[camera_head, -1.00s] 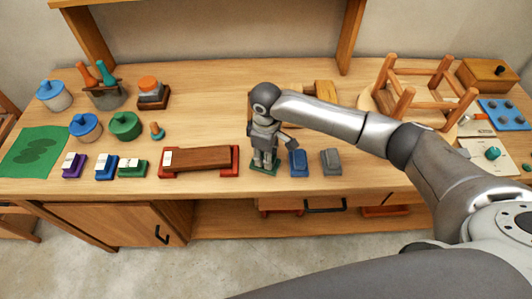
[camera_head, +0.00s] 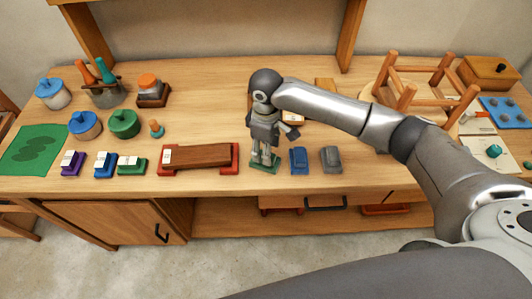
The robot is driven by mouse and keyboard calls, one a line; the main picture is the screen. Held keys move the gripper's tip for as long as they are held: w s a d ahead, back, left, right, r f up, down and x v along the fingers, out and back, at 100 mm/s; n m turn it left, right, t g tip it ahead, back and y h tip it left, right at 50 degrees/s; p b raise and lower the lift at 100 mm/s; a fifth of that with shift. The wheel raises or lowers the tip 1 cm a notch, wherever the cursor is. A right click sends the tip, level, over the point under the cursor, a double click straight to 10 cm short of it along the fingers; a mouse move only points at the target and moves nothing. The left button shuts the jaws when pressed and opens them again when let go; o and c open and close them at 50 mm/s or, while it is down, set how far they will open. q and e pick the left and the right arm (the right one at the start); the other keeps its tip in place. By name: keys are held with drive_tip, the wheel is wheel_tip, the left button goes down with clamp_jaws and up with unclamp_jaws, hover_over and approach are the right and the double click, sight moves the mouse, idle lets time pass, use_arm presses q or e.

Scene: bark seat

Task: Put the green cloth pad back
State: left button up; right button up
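The green cloth pad (camera_head: 264,167) lies at the front of the bench top, left of a blue pad (camera_head: 299,161) and a grey pad (camera_head: 331,159). My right gripper (camera_head: 264,158) points down over the green pad, and its arm comes in from the right. Its two fingers look spread apart, with the fingertips just above or beside the pad. The gripper hides the pad's back part, and I cannot tell whether the fingers touch it. My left gripper is not in view.
A brown block on a red base (camera_head: 228,156) stands close on the left. Farther left are small brushes (camera_head: 106,164), lidded pots (camera_head: 124,124) and a green leaf-marked sheet (camera_head: 22,160). An upturned wooden stool (camera_head: 420,95) stands behind my arm. The bench's front edge is close.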

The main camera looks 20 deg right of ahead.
wheel_tip(320, 180, up, 9)
drive_tip(key=b, duration=0.1)
drive_tip(key=shift+r+b, duration=0.2)
drive_tip(key=shift+b, duration=0.1)
